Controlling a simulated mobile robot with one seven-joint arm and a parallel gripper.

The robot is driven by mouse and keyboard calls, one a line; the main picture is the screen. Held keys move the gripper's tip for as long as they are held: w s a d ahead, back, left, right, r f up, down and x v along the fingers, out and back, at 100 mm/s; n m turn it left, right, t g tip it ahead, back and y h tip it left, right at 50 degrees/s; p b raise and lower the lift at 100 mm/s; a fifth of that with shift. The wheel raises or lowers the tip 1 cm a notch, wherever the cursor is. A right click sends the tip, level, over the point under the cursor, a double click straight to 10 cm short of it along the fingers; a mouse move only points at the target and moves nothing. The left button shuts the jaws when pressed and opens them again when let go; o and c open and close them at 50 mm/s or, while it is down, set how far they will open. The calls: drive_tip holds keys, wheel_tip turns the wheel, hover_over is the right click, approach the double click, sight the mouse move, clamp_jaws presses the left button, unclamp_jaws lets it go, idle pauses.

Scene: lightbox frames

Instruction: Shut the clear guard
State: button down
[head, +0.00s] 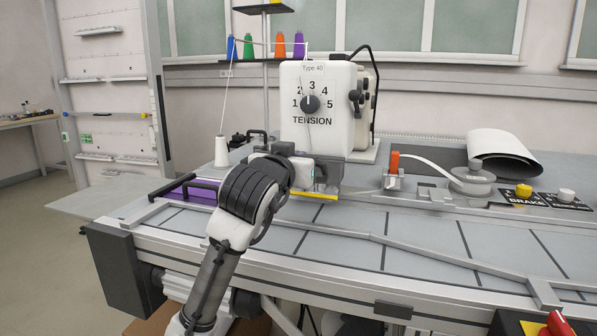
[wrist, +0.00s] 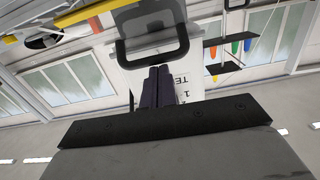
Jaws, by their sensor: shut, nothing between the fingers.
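My gripper (wrist: 159,72) is shut and empty, with its two dark fingers together in the wrist view. In the head view my wrist covers the fingers, in front of the sewing machine's lower front. The white sewing machine (head: 318,80) has a tension dial marked 1 to 5. In the wrist view a dark rounded frame (wrist: 181,42) is just beyond my fingertips; I cannot tell whether they touch. It may be part of the clear guard. A yellow edge strip (head: 313,196) shows under the machine's head. The guard's pane and how far it stands open are unclear.
A purple plate (head: 196,193) with dark handles lies left of my arm. A white thread cone (head: 221,152) stands behind it. An orange-topped post (head: 394,162) and a grey pulley (head: 472,178) are to the right. Low rails cross the table (head: 340,240).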

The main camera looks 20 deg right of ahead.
drive_tip(key=shift+f+t+h+b, duration=0.4)
drive_tip(key=shift+f+t+b, duration=0.35)
drive_tip(key=shift+f, duration=0.85)
drive_tip(key=shift+f+g, duration=0.1)
drive_tip(key=shift+g, duration=0.15)
drive_tip(key=shift+s, duration=0.1)
